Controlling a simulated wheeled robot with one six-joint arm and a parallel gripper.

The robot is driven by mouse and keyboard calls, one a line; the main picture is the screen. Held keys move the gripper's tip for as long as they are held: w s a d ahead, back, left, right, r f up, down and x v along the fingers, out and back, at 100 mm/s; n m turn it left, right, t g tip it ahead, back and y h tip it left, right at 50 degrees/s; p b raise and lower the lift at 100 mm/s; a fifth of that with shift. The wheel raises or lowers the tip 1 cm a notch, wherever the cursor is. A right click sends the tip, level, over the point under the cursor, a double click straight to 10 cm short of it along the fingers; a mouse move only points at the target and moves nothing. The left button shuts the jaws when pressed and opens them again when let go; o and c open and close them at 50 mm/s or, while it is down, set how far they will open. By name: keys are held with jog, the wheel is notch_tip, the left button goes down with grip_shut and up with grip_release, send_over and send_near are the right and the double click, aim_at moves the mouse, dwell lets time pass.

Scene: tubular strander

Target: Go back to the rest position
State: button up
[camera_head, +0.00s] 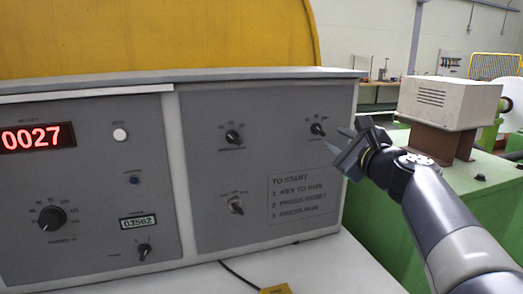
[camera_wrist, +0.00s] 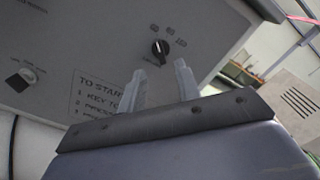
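My gripper (camera_head: 341,144) is at the right of the head view, in front of the right end of the grey control panel (camera_head: 262,190). Its two fingers are apart with nothing between them. In the wrist view the gripper (camera_wrist: 160,85) also shows spread fingers, with a black selector knob (camera_wrist: 160,46) beyond and between the tips. That knob (camera_head: 317,129) sits just left of the fingertips in the head view. Whether the fingers touch the panel I cannot tell.
The panel carries a red display (camera_head: 37,137), a key switch (camera_head: 236,205) and other knobs. A green machine (camera_head: 400,245) with a beige box (camera_head: 450,102) stands behind my arm. A yellow cover (camera_head: 160,35) rises behind the panel. A white surface (camera_head: 300,268) lies in front.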

jog(key=p+x, duration=0.1)
jog(key=x, duration=0.6)
jog(key=shift+w+a+r+p, duration=0.1)
jog(key=shift+w+p, duration=0.1)
jog(key=shift+p, duration=0.1)
jog(key=shift+s+r+m+p, duration=0.15)
jog(key=shift+m+p, duration=0.85)
jog(key=m+p, duration=0.7)
send_near(320, 128)
jog(key=s, duration=0.1)
jog(key=shift+s+d+f, duration=0.2)
jog(key=shift+s+d, duration=0.25)
jog(key=shift+s, duration=0.1)
jog(key=shift+f, duration=0.1)
